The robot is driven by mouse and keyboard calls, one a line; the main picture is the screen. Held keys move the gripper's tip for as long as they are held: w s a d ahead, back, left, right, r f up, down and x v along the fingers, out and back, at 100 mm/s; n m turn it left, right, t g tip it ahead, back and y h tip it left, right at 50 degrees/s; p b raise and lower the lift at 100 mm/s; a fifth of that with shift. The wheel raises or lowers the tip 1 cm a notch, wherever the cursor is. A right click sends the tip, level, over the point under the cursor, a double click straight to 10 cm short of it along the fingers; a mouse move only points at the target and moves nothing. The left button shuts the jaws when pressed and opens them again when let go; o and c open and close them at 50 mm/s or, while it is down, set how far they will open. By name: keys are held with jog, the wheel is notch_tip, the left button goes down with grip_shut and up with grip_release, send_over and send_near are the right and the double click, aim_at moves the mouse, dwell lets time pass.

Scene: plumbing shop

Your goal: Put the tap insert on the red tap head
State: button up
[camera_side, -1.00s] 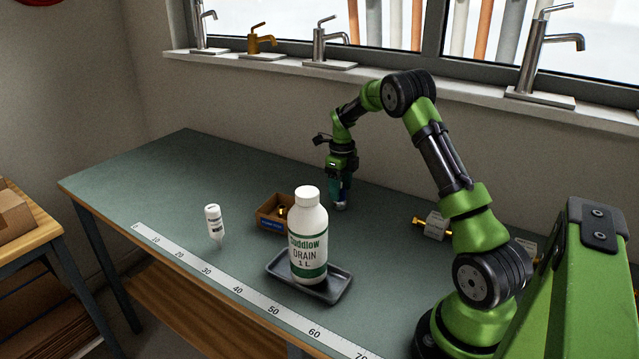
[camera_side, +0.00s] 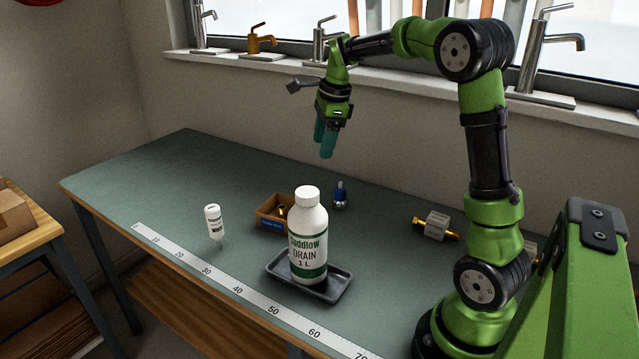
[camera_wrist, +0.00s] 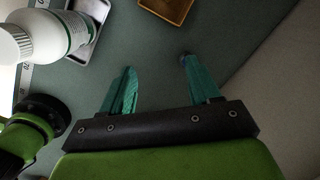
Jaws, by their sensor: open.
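In the wrist view my gripper (camera_wrist: 158,66) is open, and a bit of dark blue (camera_wrist: 184,56) shows at the right fingertip. I see no red tap head in either view.
A white drain bottle (camera_side: 308,245) stands in a dark tray (camera_side: 325,294) at the front. A small open box (camera_side: 268,212) holds brass parts. A brass fitting with a grey tag (camera_side: 436,226) lies right. The bench's left part is clear.

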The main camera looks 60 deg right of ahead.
jog(key=s+a+r+n+t, duration=0.35)
jog(key=s+a+n, duration=0.35)
jog(key=a+n, duration=0.5)
jog(key=s+a+f+n+t+y, duration=0.1)
jog(key=s+a+f+n, duration=0.1)
jog(key=s+a+n, duration=0.8)
jog(key=shift+f+n+y, duration=0.2)
jog(key=shift+n+y, duration=0.2)
jog(key=shift+n, duration=0.1)
